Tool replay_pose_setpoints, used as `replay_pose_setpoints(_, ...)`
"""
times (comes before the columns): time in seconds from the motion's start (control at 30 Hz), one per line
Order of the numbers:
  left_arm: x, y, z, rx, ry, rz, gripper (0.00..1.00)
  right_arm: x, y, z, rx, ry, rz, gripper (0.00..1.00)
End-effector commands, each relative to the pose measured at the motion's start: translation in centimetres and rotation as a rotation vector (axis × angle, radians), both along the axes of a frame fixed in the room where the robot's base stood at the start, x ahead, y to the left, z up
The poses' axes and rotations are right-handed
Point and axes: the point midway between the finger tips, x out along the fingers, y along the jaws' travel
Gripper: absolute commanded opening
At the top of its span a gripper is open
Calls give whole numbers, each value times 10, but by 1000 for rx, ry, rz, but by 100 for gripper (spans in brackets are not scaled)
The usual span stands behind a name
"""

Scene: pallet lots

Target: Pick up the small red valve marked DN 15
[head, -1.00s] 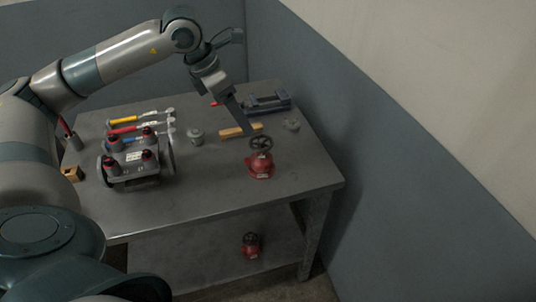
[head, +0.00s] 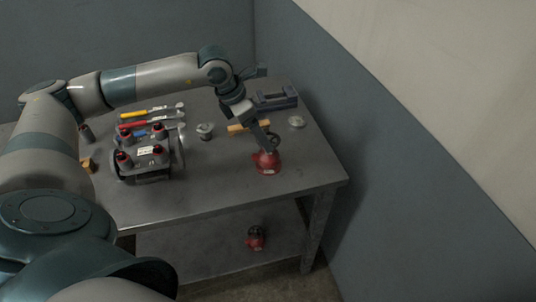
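A red valve (head: 266,164) with a dark handwheel stands on the tabletop near the right edge. A second red valve (head: 256,238) with a dark top sits on the lower shelf. Any DN marking on either is too small to read. My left gripper (head: 268,142) reaches down from the upper left to the tabletop valve, at its handwheel, and partly covers it. I cannot tell whether the fingers touch the wheel or how far apart they are. My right gripper is not in view.
The grey table (head: 220,184) also bears a rack (head: 148,172) with several red-and-black parts, tools with coloured handles (head: 148,113), a grey fitting (head: 205,131), a wooden block (head: 236,128) and a dark vise-like block (head: 277,100). Walls stand behind and to the right. The front tabletop is clear.

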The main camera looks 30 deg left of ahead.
Motion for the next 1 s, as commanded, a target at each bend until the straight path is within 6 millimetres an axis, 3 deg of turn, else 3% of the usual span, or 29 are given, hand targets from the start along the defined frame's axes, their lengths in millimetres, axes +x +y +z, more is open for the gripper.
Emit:
replay_pose_setpoints(0.3, 11, -7, -33, 0, 1, 0, 75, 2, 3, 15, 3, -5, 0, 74)
replay_pose_setpoints(0.73, 12, -8, -36, 0, 1, 0, 75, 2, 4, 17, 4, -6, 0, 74)
replay_pose_setpoints(1.0, 15, -14, -56, -1, 3, -1, 75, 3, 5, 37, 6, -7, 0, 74)
